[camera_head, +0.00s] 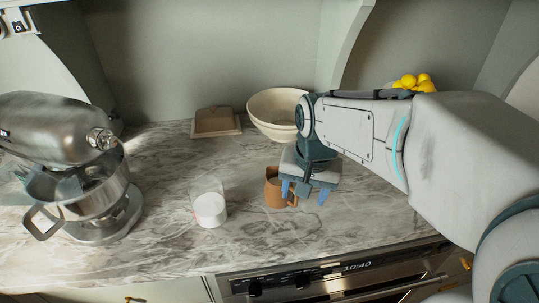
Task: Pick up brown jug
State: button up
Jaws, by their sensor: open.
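A brown jug (275,191) stands upright on the marble counter, near the middle of the picture. My gripper (305,196) is at the jug's right side, pointing down, with its blue fingertips spread apart. One fingertip overlaps the jug's right part in this view; the other is farther right. My gripper hides the jug's upper right part. I cannot tell whether a finger touches the jug. The jaws are open and hold nothing that I can see.
A glass with white contents (209,207) stands left of the jug. A cream bowl (266,118) and a brown butter dish (215,122) are behind. A metal stand mixer (75,175) is at left. The marble counter (165,245) is bare at the front left, and an oven (300,288) is below.

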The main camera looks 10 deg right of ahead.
jog(key=w+m+p, duration=0.1)
jog(key=w, duration=0.1)
jog(key=w+r+m+g+p, duration=0.1)
jog(key=w+m, duration=0.1)
jog(key=w, duration=0.1)
jog(key=w+r+m+p, duration=0.1)
jog(key=w, duration=0.1)
jog(key=shift+w+a+m+g, duration=0.15)
jog(key=shift+a+m+g, duration=0.15)
jog(key=shift+m, duration=0.1)
send_over(292, 203)
jog(key=f, duration=0.8)
jog(key=shift+a+f, duration=0.2)
jog(key=shift+f, duration=0.05)
jog(key=shift+d+f+p, duration=0.15)
jog(key=shift+f+p, duration=0.6)
jog(key=shift+f, duration=1.9)
grip_shut()
